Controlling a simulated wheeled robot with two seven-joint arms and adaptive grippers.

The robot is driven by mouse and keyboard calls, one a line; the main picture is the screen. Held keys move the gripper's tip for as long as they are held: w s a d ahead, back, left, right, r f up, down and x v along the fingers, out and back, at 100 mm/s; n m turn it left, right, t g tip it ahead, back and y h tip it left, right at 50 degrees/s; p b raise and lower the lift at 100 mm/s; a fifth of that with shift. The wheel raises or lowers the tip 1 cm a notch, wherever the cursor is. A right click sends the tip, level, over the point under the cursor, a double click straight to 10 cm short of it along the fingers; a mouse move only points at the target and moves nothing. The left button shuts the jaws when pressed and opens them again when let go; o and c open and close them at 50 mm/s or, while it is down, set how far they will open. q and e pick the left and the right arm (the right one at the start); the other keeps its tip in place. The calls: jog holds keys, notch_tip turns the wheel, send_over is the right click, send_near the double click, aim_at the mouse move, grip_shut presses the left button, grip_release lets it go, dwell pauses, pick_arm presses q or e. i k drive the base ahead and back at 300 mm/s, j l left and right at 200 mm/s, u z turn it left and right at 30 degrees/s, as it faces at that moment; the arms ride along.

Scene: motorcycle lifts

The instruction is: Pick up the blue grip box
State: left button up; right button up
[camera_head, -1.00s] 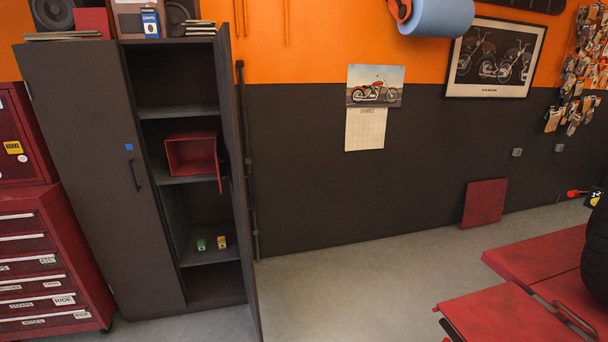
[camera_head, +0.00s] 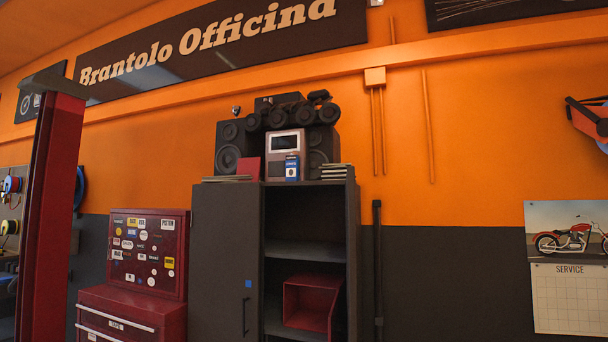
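A small blue and white box (camera_head: 292,168), which looks like the blue grip box, stands upright on top of the dark cabinet (camera_head: 225,262). It is in front of a silver and reddish radio-like unit (camera_head: 284,142). Its label is too small to read. Neither of my grippers is in view.
Black speakers (camera_head: 228,158) and stacked flat items (camera_head: 335,172) share the cabinet top. The cabinet's right side is open, with a red open box (camera_head: 311,303) on a shelf. A red tool chest (camera_head: 147,255) stands to the left, and a red post (camera_head: 52,215) further left.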

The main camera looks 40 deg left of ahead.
aim_at(291, 162)
jog(key=i, duration=0.95)
jog(key=u, duration=0.5)
